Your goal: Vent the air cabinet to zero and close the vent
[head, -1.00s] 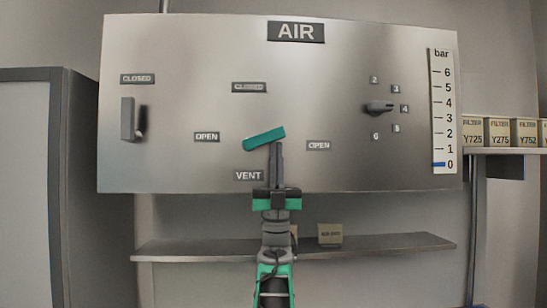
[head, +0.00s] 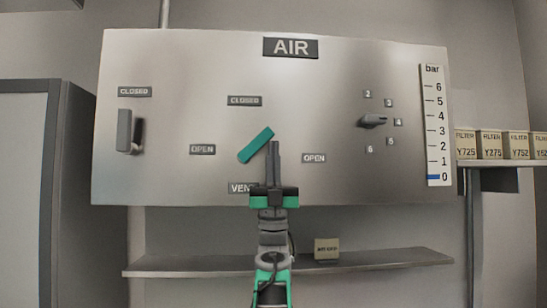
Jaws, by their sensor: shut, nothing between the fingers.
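The AIR cabinet panel (head: 330,70) faces me. Its teal vent handle (head: 256,145) is tilted, its upper end to the right. It lies between the upper CLOSED label (head: 244,101) and the OPEN labels on the left (head: 202,149) and right (head: 314,158). The VENT label (head: 239,188) is partly hidden by my gripper. My gripper (head: 273,148) is shut and empty, pointing up, its tip just right of and below the handle's upper end; I cannot tell whether they touch. On the bar gauge (head: 433,125), the blue mark (head: 433,178) is at 0.
A grey lever (head: 124,130) hangs upright under another CLOSED label at the left. A selector knob (head: 372,121) points right towards 4. A shelf (head: 380,262) with a small box (head: 327,249) runs below the panel. Filter boxes (head: 491,145) stand on a right shelf.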

